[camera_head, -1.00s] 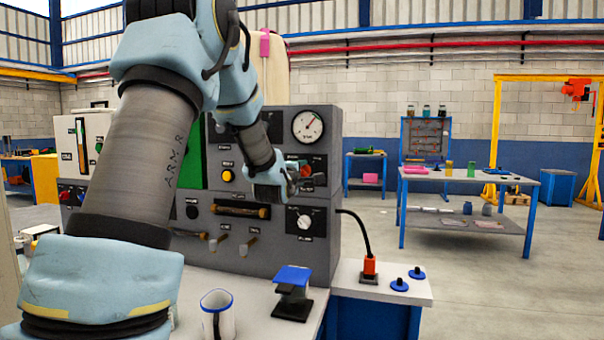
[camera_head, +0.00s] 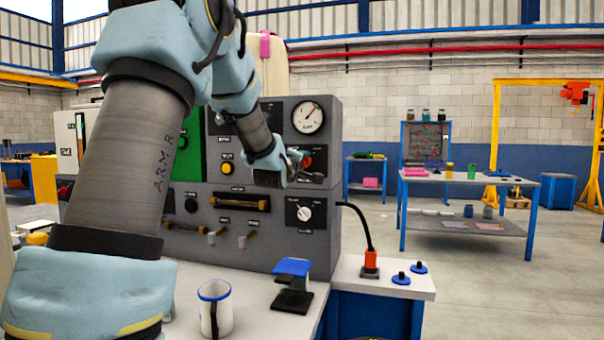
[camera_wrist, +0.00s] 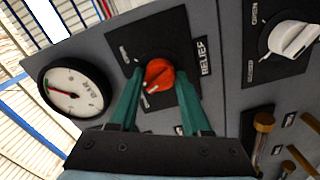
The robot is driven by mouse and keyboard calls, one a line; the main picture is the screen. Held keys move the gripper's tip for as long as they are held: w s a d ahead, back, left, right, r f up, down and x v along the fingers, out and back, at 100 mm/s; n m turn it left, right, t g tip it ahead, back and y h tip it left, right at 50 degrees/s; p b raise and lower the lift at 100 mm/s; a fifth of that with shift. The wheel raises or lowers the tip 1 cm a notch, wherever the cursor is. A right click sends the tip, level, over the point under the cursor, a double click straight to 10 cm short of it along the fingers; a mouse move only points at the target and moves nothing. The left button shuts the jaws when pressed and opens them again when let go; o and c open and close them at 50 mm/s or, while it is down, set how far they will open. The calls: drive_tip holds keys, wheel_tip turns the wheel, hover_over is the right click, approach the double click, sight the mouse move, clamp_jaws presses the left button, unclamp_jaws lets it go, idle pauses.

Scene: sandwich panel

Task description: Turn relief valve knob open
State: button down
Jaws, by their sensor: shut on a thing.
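The relief valve knob (camera_wrist: 159,75) is orange-red and sits on a black plate marked RELIEF (camera_wrist: 203,58) in the wrist view. My gripper (camera_wrist: 160,84) has its two green fingers on either side of the knob and is shut on it. In the head view my gripper (camera_head: 298,164) is at the right part of the grey panel (camera_head: 262,250), in front of the black relief plate. There the knob shows only as a small red patch (camera_head: 307,161), mostly hidden by the gripper.
A round pressure gauge (camera_head: 308,117) is above the knob. A white rotary knob (camera_head: 304,213) is below it. Several brass-tipped levers and a handle (camera_head: 240,202) are lower left. A mug (camera_head: 214,308) and a blue-topped stand (camera_head: 292,285) are on the bench in front.

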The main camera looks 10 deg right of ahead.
drive_tip(key=shift+f+m+b, duration=0.1)
drive_tip(key=shift+m+b, duration=5.35)
drive_tip(key=shift+m, duration=1.35)
drive_tip(key=shift+c, duration=1.8)
unclamp_jaws()
